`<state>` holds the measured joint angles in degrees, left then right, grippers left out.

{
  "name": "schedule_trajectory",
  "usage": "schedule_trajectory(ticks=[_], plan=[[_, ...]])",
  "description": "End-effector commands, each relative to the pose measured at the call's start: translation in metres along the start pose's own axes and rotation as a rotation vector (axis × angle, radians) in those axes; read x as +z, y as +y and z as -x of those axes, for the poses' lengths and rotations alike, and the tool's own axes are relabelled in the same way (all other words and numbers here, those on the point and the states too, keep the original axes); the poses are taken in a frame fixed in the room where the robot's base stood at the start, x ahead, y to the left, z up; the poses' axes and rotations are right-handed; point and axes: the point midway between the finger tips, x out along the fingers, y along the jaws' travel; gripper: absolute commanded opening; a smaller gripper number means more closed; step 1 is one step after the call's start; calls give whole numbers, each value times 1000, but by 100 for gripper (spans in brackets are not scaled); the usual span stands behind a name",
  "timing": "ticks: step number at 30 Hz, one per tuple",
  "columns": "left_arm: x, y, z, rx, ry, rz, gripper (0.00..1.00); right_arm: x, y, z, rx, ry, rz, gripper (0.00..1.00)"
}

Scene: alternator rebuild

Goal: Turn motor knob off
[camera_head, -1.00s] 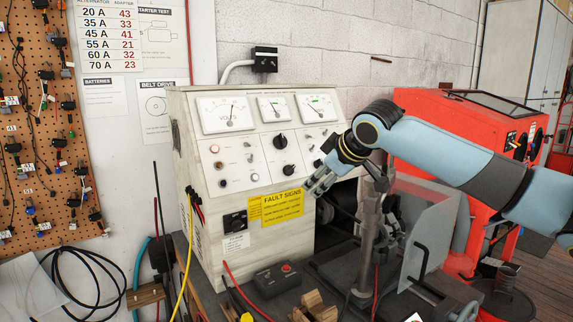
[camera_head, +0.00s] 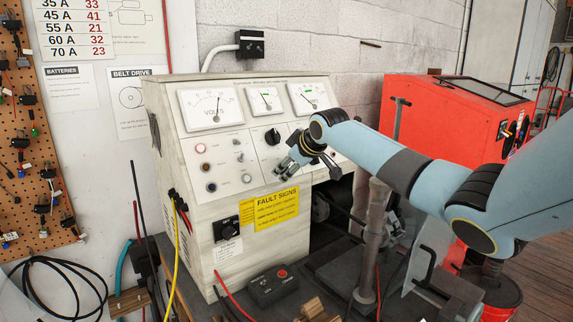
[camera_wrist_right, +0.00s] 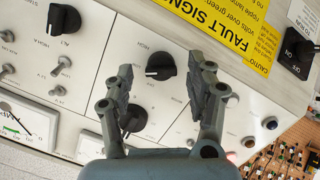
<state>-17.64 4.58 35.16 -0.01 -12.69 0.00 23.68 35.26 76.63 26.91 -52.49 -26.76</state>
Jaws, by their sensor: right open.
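The test bench (camera_head: 160,110) has several black knobs. My right gripper (camera_head: 290,160) is open in front of its sloped panel. In the right wrist view, a black knob with a white pointer line (camera_wrist_right: 161,66) lies between the spread fingertips of the right gripper (camera_wrist_right: 160,70), apparently untouched. The gripper hides it in the head view. A second knob (camera_wrist_right: 133,118) shows between the finger bases; it is the upper knob (camera_head: 272,136) in the head view. A third knob (camera_wrist_right: 62,17) is farther left. An ON/OFF knob (camera_head: 227,230) is on the lower front. I cannot read which knob is the motor's.
Small toggle switches (camera_wrist_right: 60,65) and coloured lamps (camera_head: 201,149) sit near the gripper. Meters (camera_head: 212,105) line the panel top. A yellow fault signs label (camera_head: 276,207) is below. A control box with a red button (camera_head: 272,285) and a metal post (camera_head: 372,245) stand in front.

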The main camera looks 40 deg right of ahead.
Motion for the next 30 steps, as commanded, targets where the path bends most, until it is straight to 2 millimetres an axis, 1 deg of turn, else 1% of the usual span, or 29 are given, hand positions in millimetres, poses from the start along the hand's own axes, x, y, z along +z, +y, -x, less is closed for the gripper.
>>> schedule_trajectory(ticks=[1,3,5,8,13,14,19,26,27,30], plan=[[-10,0,2,0,14,1,17,-1,0,-4,-2,0,-2,56],[-20,-1,2,-1,30,1,17,0,0,-9,-1,0,-1,56],[-25,-1,3,-1,37,1,17,-1,-1,-11,-1,1,0,56],[-24,-1,2,-1,36,1,17,0,-1,-13,-1,0,1,56],[-15,-1,2,-1,22,1,17,0,-1,-13,-1,0,1,56],[-13,-1,2,0,20,1,17,0,-1,-13,-1,0,1,54],[-7,0,2,0,10,0,17,0,-1,-13,-1,0,1,32],[-7,0,2,0,10,0,17,0,-1,-13,-1,0,1,2],[-8,0,2,0,11,0,17,0,-1,-13,-1,0,1,0],[-9,0,2,0,12,0,17,0,-1,-13,-1,0,4,0]])
